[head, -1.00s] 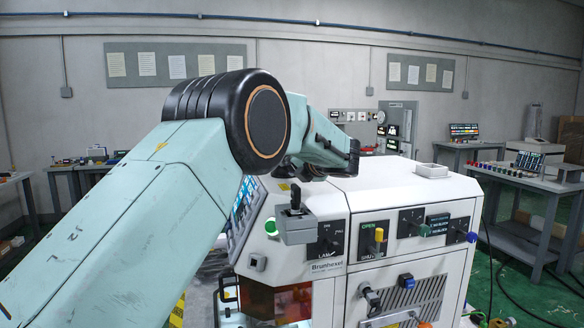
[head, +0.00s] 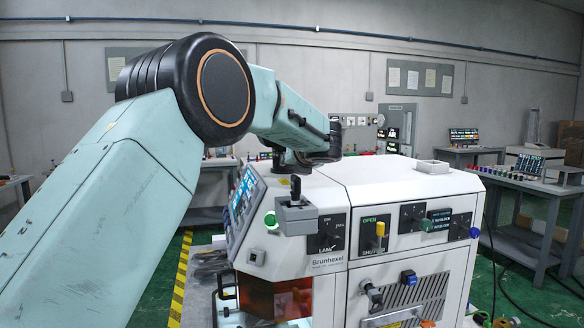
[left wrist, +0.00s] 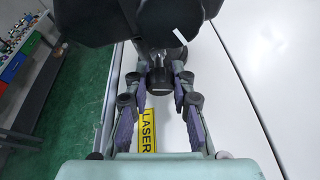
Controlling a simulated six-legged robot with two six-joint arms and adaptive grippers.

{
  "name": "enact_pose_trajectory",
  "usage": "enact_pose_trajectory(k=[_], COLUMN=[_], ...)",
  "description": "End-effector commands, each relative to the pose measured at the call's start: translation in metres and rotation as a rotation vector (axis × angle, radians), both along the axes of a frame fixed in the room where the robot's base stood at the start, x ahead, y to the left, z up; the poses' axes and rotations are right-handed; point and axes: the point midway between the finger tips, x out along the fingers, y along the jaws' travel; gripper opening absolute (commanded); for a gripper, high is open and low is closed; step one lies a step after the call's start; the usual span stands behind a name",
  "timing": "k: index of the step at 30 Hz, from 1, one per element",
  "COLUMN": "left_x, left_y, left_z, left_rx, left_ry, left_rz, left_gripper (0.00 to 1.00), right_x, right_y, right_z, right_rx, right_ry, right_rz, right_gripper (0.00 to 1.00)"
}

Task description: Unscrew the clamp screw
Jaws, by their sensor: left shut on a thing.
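In the left wrist view my left gripper (left wrist: 162,88) has its two purple-padded fingers closed at their far ends around a small dark knob (left wrist: 158,76). I cannot tell for sure whether this knob is the clamp screw. A larger black part (left wrist: 165,22) with a white mark fills the top of that view, beyond the fingers. My right gripper is not in view.
A yellow LASER label (left wrist: 148,132) lies below the fingers on the machine. A grey block with a black lever (head: 296,214) sticks out at the machine's front corner. A small light tray (head: 432,167) sits on top. Workbenches stand behind and to the right.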

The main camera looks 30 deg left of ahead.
Motion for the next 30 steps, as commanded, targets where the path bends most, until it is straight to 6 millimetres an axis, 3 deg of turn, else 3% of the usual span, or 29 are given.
enact_pose_trajectory(k=[17, 18, 26, 30], left_x=[0.0001, 0.0001, 0.0001, 0.0001], left_y=[-0.0001, -0.0001, -0.0002, -0.0002], left_z=[0.0008, 0.0008, 0.0006, 0.0004], left_rx=[-0.023, -0.023, -0.022, -0.023], left_ry=[-0.028, -0.028, -0.027, -0.026], left_rz=[-0.001, -0.001, -0.001, 0.0], left_gripper=[0.0, 0.26, 0.47, 0.47], right_x=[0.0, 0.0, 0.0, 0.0], right_y=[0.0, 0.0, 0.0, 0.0], right_z=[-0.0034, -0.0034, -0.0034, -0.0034], right_rx=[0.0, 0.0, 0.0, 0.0], right_ry=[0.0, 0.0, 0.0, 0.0], right_rz=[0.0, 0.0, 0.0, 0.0], right_gripper=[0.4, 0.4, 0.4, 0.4])
